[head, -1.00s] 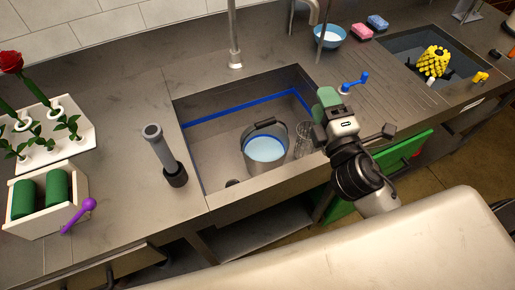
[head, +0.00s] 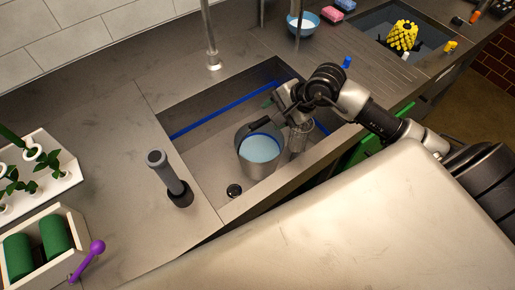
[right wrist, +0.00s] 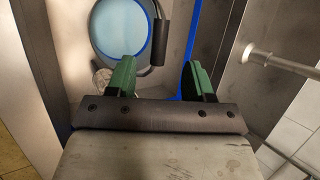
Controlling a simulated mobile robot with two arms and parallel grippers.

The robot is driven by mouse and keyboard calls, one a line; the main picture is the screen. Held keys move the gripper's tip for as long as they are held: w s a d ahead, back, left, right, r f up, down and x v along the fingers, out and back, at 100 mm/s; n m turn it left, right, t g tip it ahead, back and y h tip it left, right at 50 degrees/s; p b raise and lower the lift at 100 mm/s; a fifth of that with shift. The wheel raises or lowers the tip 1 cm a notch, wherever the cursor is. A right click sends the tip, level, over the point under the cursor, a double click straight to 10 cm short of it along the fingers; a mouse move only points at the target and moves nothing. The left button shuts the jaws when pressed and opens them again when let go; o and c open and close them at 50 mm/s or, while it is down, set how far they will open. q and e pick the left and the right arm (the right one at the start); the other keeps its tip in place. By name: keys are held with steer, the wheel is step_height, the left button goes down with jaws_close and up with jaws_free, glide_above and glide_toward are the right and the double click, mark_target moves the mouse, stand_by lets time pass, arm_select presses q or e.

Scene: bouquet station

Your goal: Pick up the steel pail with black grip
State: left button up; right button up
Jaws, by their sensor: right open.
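The steel pail (head: 262,173) stands in the left sink basin with pale blue water in it. Its handle with the black grip (right wrist: 158,42) shows in the right wrist view, raised at the pail's rim. My right gripper (head: 271,103) hangs over the basin just behind and above the pail. In the right wrist view my right gripper (right wrist: 157,80) is open, its green fingers apart with nothing between them. The grip lies beyond the fingertips, roughly in line with the gap. My left gripper is not in view.
A clear ribbed vessel (head: 298,140) stands close to the pail's right. A dark drain (head: 234,190) lies by its front left. A grey cylinder on a black base (head: 172,180) stands on the counter left of the basin. A tall faucet (head: 212,50) is behind.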

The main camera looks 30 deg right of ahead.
mark_target(261, 121)
steer(key=shift+x, duration=1.05)
steer(key=shift+w+a+f+p, duration=0.25)
steer(key=shift+w+f+p, duration=0.1)
steer(key=shift+f+p, duration=0.1)
steer(key=p+x, duration=0.1)
steer(key=x, duration=0.2)
steer(key=shift+w+f, duration=0.1)
steer(key=shift+f, duration=0.15)
steer(key=shift+w+a+f, duration=0.15)
steer(key=shift+f, duration=0.2)
steer(key=shift+c, duration=0.2)
jaws_close()
steer(key=shift+r, duration=0.15)
